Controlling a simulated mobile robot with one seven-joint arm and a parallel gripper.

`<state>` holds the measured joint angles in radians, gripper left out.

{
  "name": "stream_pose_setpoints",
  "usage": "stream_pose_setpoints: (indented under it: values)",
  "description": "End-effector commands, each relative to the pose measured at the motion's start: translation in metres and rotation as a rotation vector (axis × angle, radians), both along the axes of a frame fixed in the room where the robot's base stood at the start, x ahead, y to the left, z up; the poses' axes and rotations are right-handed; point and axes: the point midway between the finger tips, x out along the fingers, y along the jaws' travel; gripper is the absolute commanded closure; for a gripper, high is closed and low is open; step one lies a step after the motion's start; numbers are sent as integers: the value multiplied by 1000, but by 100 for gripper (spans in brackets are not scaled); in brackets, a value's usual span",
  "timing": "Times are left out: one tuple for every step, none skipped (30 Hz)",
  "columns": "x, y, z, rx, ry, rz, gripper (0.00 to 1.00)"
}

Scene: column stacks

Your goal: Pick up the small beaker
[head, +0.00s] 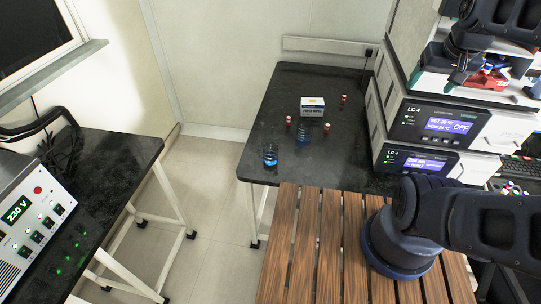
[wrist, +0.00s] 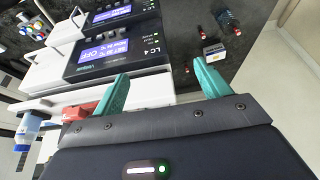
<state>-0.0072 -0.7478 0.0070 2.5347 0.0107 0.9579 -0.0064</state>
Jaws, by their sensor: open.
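Two small bluish, see-through vessels stand on the black bench in the head view. One vessel with bright blue in it (head: 270,156) is near the bench's left front edge. The other, a darker clear vessel (head: 303,134), is further in, close to the red-capped vials. I cannot tell for sure which is the small beaker. A dark, clear vessel (wrist: 228,21) also shows at the top right of the wrist view. My gripper (wrist: 160,70) is open, its two green fingers apart with nothing between them. It is by the instrument stack, well away from both vessels.
A white box (head: 312,107) and red-capped vials (head: 343,99) stand near the vessels. The LC 4 instrument stack (head: 430,122) rises at the bench's right, with a red object (head: 485,80) on top. A slatted wooden surface (head: 320,245) lies in front. The bench's left front is otherwise clear.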

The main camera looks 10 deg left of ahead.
Motion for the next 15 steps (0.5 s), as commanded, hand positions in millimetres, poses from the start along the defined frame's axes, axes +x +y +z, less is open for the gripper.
stream_pose_setpoints:
  values:
    - [3,7,-1,5,8,23,24]
    - [5,13,-2,8,13,39,24]
    - [9,22,-3,13,23,67,24]
    - [12,30,-4,18,31,89,24]
    - [16,38,-5,23,40,115,24]
    - [22,49,-7,27,52,146,24]
    - [26,57,-9,30,60,167,24]
    - [29,64,-11,31,68,186,24]
    - [35,72,-13,31,78,208,24]
    - [39,77,-15,31,85,223,24]
    - [43,82,-17,30,90,237,24]
    - [48,90,-20,27,98,254,24]
    - [52,95,-23,25,106,267,24]
    - [56,100,-26,24,112,281,24]
    - [62,107,-29,20,120,297,24]
